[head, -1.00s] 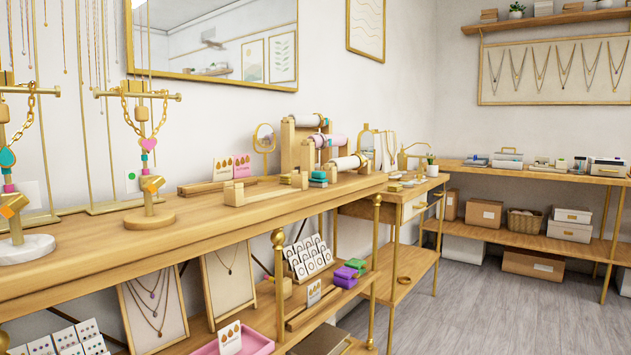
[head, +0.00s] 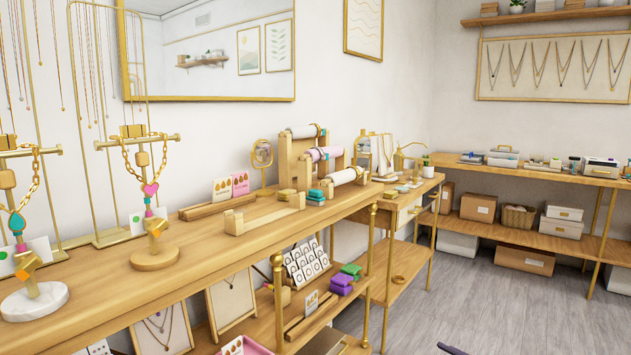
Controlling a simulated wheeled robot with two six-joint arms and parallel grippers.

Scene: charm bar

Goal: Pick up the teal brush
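I cannot make out a teal brush for certain in the head view. On the far right bench (head: 545,170) stand several small items, among them a dark upright item with a bluish tone (head: 574,163), too small to identify. Neither gripper can be recognised. A dark sliver at the bottom edge, right of centre, may be part of my arm.
The long wooden counter (head: 110,290) fills the left, with necklace stands and bracelet holders on it. A lower shelf (head: 265,305) holds cards and coloured boxes. Grey floor (head: 480,300) is open at the right. Storage boxes (head: 477,207) stand under the far bench.

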